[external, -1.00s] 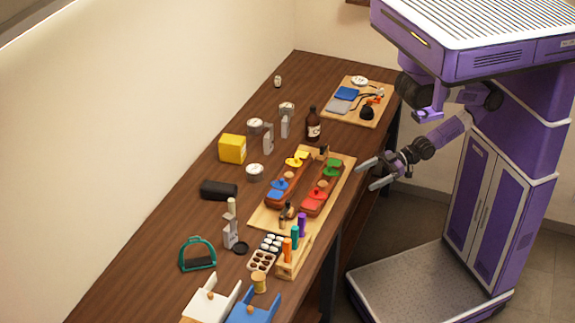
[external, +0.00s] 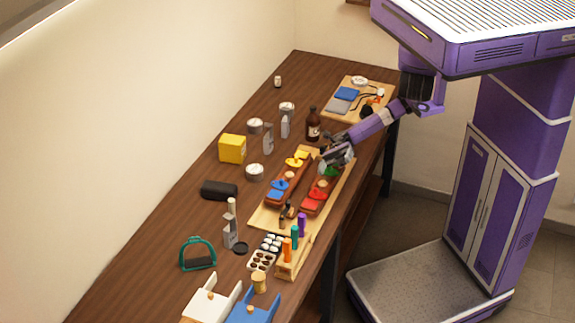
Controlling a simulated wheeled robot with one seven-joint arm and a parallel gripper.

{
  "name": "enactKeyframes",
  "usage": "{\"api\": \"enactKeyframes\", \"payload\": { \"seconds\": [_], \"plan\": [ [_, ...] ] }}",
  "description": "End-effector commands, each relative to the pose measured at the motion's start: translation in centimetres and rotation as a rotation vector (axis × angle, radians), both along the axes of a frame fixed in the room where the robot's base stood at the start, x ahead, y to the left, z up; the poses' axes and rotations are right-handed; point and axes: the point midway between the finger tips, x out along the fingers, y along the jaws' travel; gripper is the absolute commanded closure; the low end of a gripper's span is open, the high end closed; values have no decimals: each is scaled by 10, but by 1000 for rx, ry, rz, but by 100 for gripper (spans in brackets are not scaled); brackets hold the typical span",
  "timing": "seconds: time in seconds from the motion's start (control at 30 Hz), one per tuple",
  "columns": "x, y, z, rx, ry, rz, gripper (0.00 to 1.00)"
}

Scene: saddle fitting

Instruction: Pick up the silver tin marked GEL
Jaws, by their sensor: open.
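Three small silver tins with pale lids stand on the wooden table in the external view: one near the back (external: 287,108), one beside the upright grey pieces (external: 254,126), and one nearer the front (external: 255,172). Their markings are too small to read, so I cannot tell which one is marked GEL. My gripper (external: 326,168) is open over the far right end of the wooden board, above the green-topped block. It is right of all three tins and apart from them. No object shows between its fingers.
A brown bottle (external: 313,125) stands close behind my gripper. A yellow box (external: 232,149) and upright grey pieces (external: 268,139) stand among the tins. The board (external: 262,217) carries long brown blocks with coloured tops.

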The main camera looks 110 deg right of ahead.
Motion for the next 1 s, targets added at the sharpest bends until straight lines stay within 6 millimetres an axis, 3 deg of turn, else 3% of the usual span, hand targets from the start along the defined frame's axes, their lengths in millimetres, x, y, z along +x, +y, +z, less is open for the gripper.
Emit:
{"api": "enactKeyframes", "payload": {
  "seconds": [0.1,0.2,0.4,0.7,0.8,1.0],
  "plan": [
    [27,-42,-38,-134,-29,-68,11],
    [46,-84,-60,-209,13,-154,11],
    [74,-166,-89,-314,98,-318,11],
    [115,-284,-115,-489,203,-563,11],
    [130,-301,-127,-574,231,-602,11],
    [148,-312,-153,-716,261,-620,11]
  ]
}}
